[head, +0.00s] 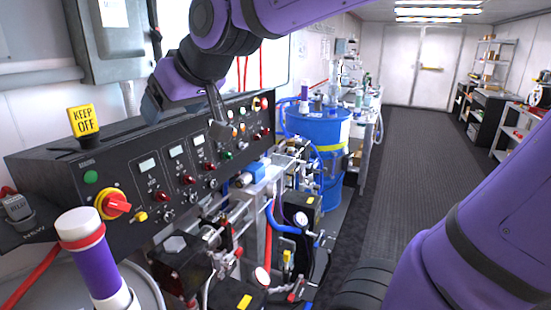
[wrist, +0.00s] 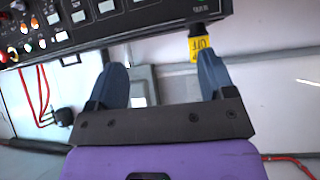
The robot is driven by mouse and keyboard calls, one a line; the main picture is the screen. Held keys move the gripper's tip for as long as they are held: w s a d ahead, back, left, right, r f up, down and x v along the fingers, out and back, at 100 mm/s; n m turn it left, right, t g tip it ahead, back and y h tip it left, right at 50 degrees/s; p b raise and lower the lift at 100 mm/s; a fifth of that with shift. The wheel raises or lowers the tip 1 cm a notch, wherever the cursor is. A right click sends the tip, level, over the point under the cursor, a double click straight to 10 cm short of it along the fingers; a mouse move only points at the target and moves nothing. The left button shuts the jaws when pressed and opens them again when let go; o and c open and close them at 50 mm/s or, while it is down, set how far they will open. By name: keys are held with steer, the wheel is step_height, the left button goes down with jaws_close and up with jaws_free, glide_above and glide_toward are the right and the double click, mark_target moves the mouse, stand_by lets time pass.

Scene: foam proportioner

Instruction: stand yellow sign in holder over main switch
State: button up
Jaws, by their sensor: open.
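The yellow "KEEP OFF" sign (head: 84,121) stands upright in a dark holder (head: 78,141) on top of the black control panel. It is above and slightly left of the main switch (head: 116,205), a red knob with a yellow ring. In the wrist view the sign (wrist: 199,47) shows beside the tip of the right-hand finger. My gripper (head: 185,113) is open and empty, to the right of the sign and apart from it. Its two fingers (wrist: 161,70) are spread wide in the wrist view with nothing between them but background. The main switch is not visible in the wrist view.
The panel face (head: 150,190) carries several lamps, knobs and meters. A grey wall box (head: 110,40) hangs behind the panel. A purple and white cylinder (head: 90,255) stands in front at left. Pipes and gauges fill the space below; a blue drum (head: 318,130) stands beyond.

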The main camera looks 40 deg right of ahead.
steer(key=s+d+f+m+g+h, duration=0.1)
steer(key=s+d+f, duration=0.3)
steer(key=s, duration=0.4)
steer(key=s+d+f+m+g+h, duration=0.1)
steer(key=s+d+f+m+g, duration=0.1)
steer(key=s+d, duration=0.4)
steer(key=shift+s+f+g+h, duration=0.3)
steer(key=shift+s+f+g, duration=0.2)
steer(key=shift+s+f, duration=0.45)
steer(key=shift+w, duration=0.1)
